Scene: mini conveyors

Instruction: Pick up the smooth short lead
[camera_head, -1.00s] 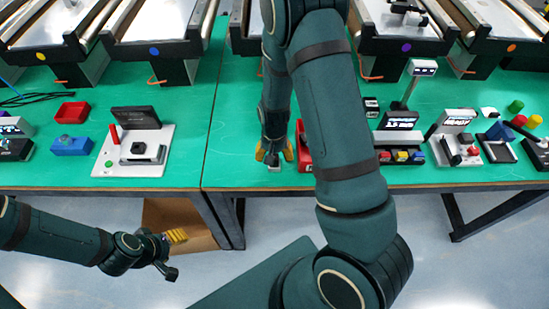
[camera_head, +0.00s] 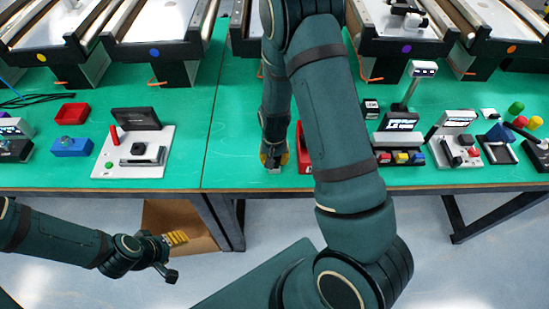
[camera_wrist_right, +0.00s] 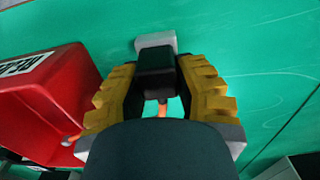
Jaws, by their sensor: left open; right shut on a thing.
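My right gripper (camera_head: 274,158) is at the front edge of the green table. In the right wrist view my right gripper (camera_wrist_right: 157,74) has its yellow ridged fingers shut on a short lead (camera_wrist_right: 155,62). The lead shows a black block with a light grey end beyond the fingertips, and a bit of orange below it. The palm hides the rest. In the head view only the grey end of the lead (camera_head: 274,171) shows. I cannot tell whether it still touches the table. My left gripper (camera_head: 173,256) is open and empty, low in front of the table.
A red bin (camera_wrist_right: 50,90) stands close to the right gripper's left in the wrist view. A white fixture (camera_head: 110,165) and a blue box (camera_head: 71,146) are further left. Small devices (camera_head: 400,140) stand on the right. Conveyors line the back.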

